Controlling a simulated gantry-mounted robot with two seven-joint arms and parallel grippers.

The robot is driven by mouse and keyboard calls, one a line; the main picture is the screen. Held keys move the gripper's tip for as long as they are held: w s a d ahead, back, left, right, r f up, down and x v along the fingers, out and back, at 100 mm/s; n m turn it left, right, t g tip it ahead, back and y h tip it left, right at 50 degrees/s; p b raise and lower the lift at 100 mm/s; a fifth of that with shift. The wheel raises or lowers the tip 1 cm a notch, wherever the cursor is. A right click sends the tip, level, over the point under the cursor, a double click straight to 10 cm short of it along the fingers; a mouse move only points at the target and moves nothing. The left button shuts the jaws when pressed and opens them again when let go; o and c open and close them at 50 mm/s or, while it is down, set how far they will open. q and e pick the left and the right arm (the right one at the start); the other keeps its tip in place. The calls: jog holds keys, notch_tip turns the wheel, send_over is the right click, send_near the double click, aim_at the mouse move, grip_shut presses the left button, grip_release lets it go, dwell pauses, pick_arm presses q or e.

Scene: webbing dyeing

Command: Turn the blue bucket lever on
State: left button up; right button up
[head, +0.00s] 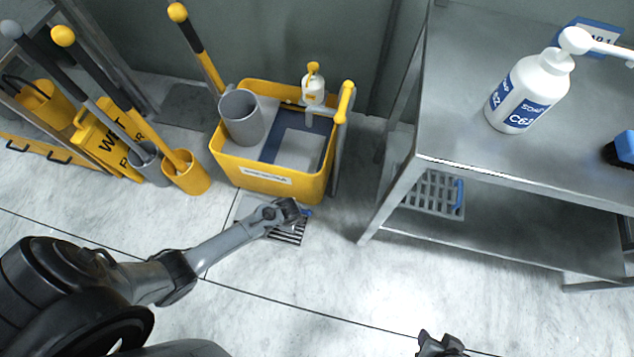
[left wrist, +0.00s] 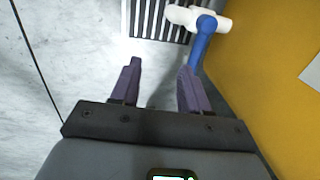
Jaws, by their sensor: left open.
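The yellow bucket (head: 262,181) stands on the floor against the back wall. A blue lever (left wrist: 203,42) with a white end piece (left wrist: 196,18) is beside the bucket's yellow wall (left wrist: 262,75) in the left wrist view. In the head view only a small blue bit (head: 307,212) shows by my left gripper (head: 290,212), low in front of the bucket. In the left wrist view my left gripper (left wrist: 161,66) is open and nothing is seen between its fingers. Its right finger overlaps the lever's lower end; contact cannot be told. My right gripper (head: 440,345) is partly cut off at the bottom edge.
A floor grate (head: 288,237) lies under my left gripper. A steel table (head: 455,110) with a soap bottle (head: 528,92) stands right. Yellow and grey tools lean in holders, including a yellow one (head: 188,175), at left. The floor in front is clear.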

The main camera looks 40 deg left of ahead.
pick_arm(q)
jog(key=w+r, duration=0.4)
jog(key=w, duration=0.1)
jog(key=b, duration=0.5)
send_over(302, 211)
notch_tip(302, 211, down, 6)
jog(key=f+b, duration=0.2)
jog(key=f, duration=0.1)
jog(key=shift+s+t, duration=0.35)
jog(key=shift+t, duration=0.05)
jog(key=shift+f+b, duration=0.35)
jog(key=shift+f, duration=0.2)
jog(key=shift+w+f+b, duration=0.15)
jog(key=shift+w+b, duration=0.15)
pick_arm(e)
notch_tip(302, 211, down, 8)
jog(key=shift+s+a, duration=0.15)
jog(key=shift+s, duration=0.25)
pick_arm(q)
jog(key=shift+s, duration=0.1)
pick_arm(e)
jog(key=shift+r, duration=0.1)
